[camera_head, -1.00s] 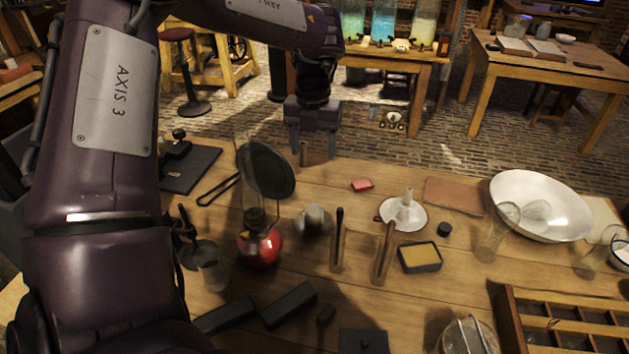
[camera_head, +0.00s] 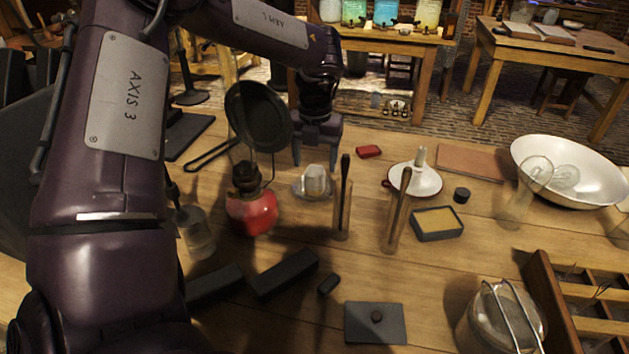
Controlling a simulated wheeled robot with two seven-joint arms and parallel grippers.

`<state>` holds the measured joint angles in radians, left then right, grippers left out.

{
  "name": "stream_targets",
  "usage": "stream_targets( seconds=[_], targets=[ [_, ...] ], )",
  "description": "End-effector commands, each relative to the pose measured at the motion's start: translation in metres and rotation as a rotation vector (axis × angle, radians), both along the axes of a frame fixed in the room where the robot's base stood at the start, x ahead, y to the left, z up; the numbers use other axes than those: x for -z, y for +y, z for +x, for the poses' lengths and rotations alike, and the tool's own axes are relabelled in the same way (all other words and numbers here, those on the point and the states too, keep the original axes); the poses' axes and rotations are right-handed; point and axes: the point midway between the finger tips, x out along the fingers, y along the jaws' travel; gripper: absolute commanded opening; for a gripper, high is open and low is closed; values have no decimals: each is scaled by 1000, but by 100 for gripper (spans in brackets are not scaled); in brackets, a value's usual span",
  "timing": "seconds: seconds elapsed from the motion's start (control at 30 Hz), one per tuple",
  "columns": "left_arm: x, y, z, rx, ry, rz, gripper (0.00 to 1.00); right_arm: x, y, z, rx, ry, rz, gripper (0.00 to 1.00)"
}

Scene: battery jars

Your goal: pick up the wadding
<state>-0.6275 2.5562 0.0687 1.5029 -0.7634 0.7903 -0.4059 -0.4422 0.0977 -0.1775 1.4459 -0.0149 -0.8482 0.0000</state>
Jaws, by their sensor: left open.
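A pale, rounded lump that looks like the wadding (camera_head: 316,182) sits on the wooden table in a small shallow dish, between the red lamp and a glass tube. My left gripper (camera_head: 316,160) points down just behind and above the lump. Its two fingers are apart with nothing visible between them. I cannot tell how high the fingertips are above the table. My right gripper is not in view.
A red lamp (camera_head: 252,212) and a round black pan (camera_head: 259,117) stand left of the lump. Glass tubes with dark rods (camera_head: 343,205) stand close on its right. A red block (camera_head: 369,151) and a white candle dish (camera_head: 415,181) lie beyond.

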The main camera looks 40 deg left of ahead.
Motion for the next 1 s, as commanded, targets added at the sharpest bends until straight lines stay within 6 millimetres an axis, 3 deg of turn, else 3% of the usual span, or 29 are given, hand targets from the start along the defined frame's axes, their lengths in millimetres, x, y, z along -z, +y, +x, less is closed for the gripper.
stream_targets(
  seconds=[0.23, 0.57, 0.9, 1.0],
  targets=[
    [37, -4, 1, -1, 3, -1, 64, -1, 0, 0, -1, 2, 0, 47],
    [44, -4, 0, -1, 6, -2, 62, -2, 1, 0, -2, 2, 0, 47],
    [46, -4, -1, 0, 11, -4, 18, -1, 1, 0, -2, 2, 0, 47],
    [47, -4, -1, 0, 10, -4, 16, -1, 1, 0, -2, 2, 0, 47]
  ],
)
